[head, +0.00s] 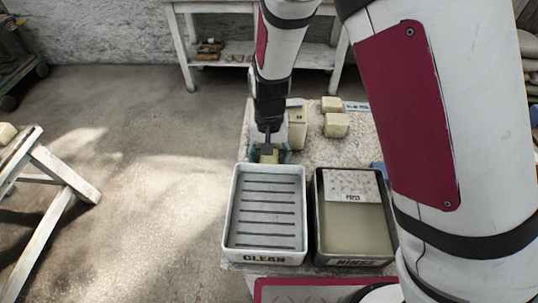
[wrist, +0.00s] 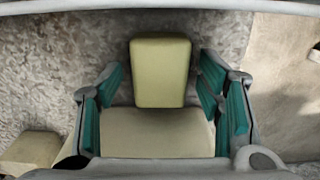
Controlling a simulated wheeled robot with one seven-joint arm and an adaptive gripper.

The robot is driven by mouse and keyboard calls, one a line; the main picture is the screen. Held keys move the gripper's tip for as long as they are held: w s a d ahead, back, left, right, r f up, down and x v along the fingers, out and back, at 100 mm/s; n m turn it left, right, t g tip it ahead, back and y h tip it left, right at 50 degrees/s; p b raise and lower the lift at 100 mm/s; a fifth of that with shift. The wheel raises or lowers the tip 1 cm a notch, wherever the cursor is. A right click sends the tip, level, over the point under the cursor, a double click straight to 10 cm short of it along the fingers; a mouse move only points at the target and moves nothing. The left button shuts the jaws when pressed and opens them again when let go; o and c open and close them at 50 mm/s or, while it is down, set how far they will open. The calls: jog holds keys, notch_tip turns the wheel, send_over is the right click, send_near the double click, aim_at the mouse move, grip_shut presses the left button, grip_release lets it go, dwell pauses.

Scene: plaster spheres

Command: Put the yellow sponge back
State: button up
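The yellow sponge (wrist: 160,70) shows in the wrist view as a small rounded block, ahead of and between the teal finger pads. A visible gap separates it from the pads on both sides. A wider pale yellow block (wrist: 157,132) lies below it in the picture, also between the fingers. My gripper (head: 268,155) is low over the bench, just behind the tray marked CLEAN (head: 265,258). Its fingers are apart. In the head view, a patch of yellow shows between the fingers, partly hidden by them.
The CLEAN tray has a slatted, empty floor. The RINSE tray (head: 320,215), right of it, holds murky liquid and a marked card. Pale blocks (head: 335,125) stand farther back on the bench, one close right of my gripper (head: 298,130). Open floor lies left.

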aim_at(269, 158)
jog(key=s+d+r+p, duration=0.1)
jog(key=d+r, duration=0.2)
jog(key=r, duration=0.7)
jog(key=s+d+r, duration=0.2)
jog(key=r, duration=0.7)
jog(key=s+d+r+t, duration=0.1)
jog(key=s+d+r, duration=0.3)
jog(key=s+d, duration=0.3)
jog(key=s+d+r+t, duration=0.2)
jog(key=s+d+r, duration=0.3)
jog(key=s+d, duration=0.3)
jog(key=s, duration=0.4)
jog(key=shift+s+d+r+t, duration=0.15)
jog(key=shift+s+r+t, duration=0.05)
jog(key=shift+r+t, duration=0.1)
jog(key=shift+s+r+t+p, duration=0.1)
jog(key=shift+r+t+p, duration=0.2)
jog(key=shift+r+p, duration=1.1)
